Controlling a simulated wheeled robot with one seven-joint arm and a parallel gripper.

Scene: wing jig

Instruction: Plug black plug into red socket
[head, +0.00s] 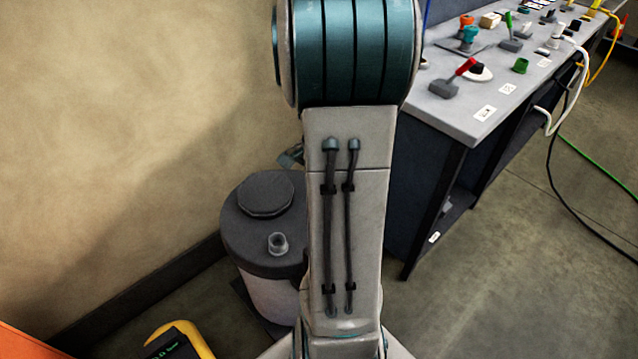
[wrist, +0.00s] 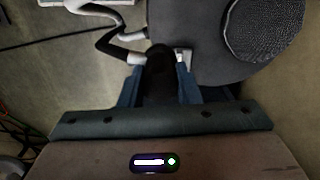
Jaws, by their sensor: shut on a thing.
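In the wrist view my gripper (wrist: 160,82) is shut on a black, rounded thing (wrist: 160,65), which looks like the black plug. The blue fingers stand on either side of it. Its far end lies against or over the edge of a grey surface in the picture; I cannot tell if they touch. I cannot make out a red socket for sure in either view; small parts on the bench are too small to tell.
A drum (head: 235,225) stands left of my arm. A dark round disc (wrist: 262,28) shows in the wrist view.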

